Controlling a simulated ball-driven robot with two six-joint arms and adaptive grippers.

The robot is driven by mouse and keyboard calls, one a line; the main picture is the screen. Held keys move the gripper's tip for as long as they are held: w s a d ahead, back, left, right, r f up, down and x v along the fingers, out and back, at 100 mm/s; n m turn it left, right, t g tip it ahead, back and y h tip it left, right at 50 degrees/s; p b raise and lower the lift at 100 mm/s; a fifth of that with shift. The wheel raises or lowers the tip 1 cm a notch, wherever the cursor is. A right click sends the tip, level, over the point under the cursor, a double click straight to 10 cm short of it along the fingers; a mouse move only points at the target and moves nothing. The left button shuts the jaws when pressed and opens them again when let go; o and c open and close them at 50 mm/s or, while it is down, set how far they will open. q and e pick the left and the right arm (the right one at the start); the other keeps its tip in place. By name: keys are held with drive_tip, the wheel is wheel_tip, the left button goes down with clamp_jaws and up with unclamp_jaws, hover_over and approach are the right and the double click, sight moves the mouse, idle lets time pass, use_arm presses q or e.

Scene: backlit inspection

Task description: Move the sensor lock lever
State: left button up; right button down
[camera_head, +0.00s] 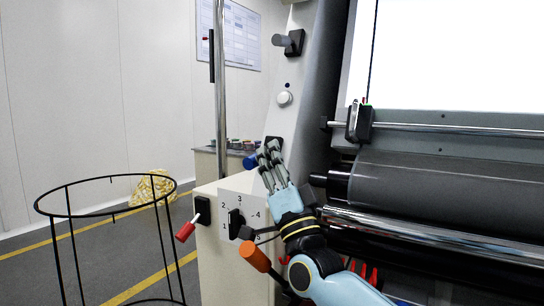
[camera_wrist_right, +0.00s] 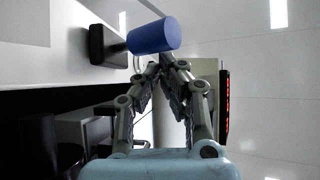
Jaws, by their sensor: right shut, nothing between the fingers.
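A lever with a blue cylindrical handle (camera_head: 250,161) sticks out to the left from a black mount (camera_head: 274,143) on the machine's side panel. My right gripper (camera_head: 267,149) is at this lever, its fingers pointing up and partly in front of it. In the right wrist view the blue handle (camera_wrist_right: 154,36) lies just beyond the fingertips (camera_wrist_right: 165,60), on its black base (camera_wrist_right: 106,46). The fingers are closed together with nothing between them. I cannot tell whether they touch the handle. No label shows which lever is the sensor lock lever. My left gripper is out of view.
Other controls are close by: a red-handled lever (camera_head: 186,230), an orange handle (camera_head: 254,257), a numbered selector (camera_head: 236,222) and a grey-handled lever (camera_head: 287,41). Dark rollers (camera_head: 440,185) fill the right. A black wire hoop stand (camera_head: 105,213) stands on the left floor.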

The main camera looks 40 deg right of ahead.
wheel_tip(320, 180, up, 10)
idle(0.5)
